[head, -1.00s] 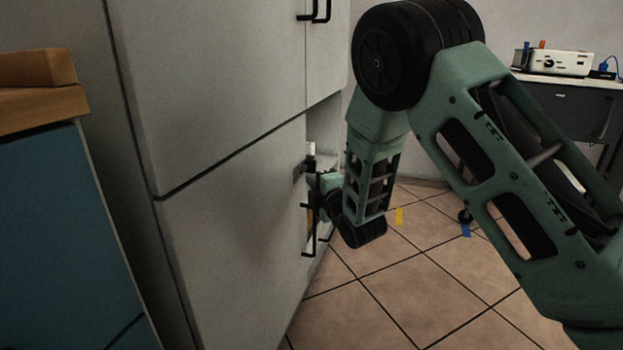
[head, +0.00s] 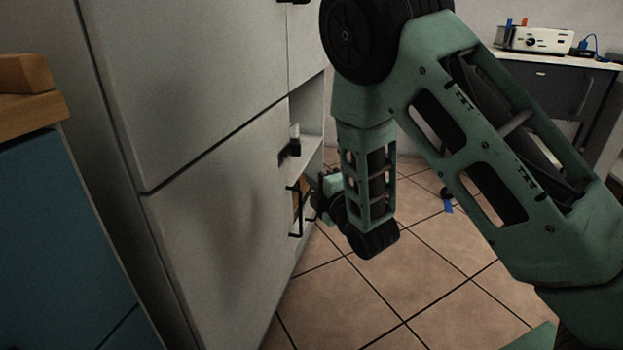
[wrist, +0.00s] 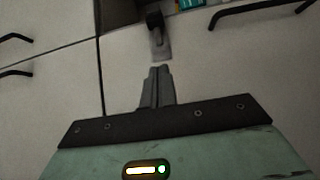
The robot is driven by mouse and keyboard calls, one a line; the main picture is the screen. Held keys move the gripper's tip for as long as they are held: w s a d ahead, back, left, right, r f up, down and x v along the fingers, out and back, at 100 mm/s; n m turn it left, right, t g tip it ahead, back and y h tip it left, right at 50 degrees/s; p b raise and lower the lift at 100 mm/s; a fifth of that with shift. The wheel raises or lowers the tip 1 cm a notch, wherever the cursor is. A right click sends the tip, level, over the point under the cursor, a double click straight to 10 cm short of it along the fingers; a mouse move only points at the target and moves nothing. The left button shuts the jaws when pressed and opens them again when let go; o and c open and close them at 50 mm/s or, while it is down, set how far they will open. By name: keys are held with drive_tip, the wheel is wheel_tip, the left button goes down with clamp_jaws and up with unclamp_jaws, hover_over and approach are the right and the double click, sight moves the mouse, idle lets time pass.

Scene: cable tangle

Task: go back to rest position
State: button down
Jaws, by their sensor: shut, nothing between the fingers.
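My gripper (wrist: 158,72) shows in the wrist view with its two grey fingers together and nothing between them. It points at the front of a pale cabinet. In the head view my gripper (head: 314,194) is small and partly hidden by my own wrist. It is beside the cabinet front (head: 225,215), a little below and right of a dark latch-like piece (head: 290,148). In the wrist view this piece (wrist: 160,45), with a grey plate, lies just beyond the fingertips, with a visible gap.
Black bar handles (head: 294,212) stick out from the cabinet near my gripper. An open compartment (head: 309,110) is beside the latch-like piece. A blue unit with a wooden top (head: 35,110) stands left. A desk with a white device (head: 535,40) stands at the back right. Tiled floor (head: 400,290) is clear.

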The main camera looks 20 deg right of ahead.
drive_tip(key=s+a+r+m+g+p, duration=0.2)
drive_tip(key=s+a+m+g+p, duration=0.1)
drive_tip(key=s+a+m+g, duration=0.9)
drive_tip(key=s+d+r+g+h+p, duration=0.1)
drive_tip(key=s+d+r+g, duration=0.15)
drive_tip(key=s, duration=0.95)
drive_tip(key=s+d+r+g+h+p, duration=0.1)
drive_tip(key=s+r+g+p, duration=0.2)
drive_tip(key=s, duration=1)
wheel_tip(320, 180, up, 39)
drive_tip(key=p, duration=3.6)
drive_tip(key=shift+w+a, duration=0.2)
drive_tip(key=shift+w, duration=0.25)
drive_tip(key=shift+f, duration=0.1)
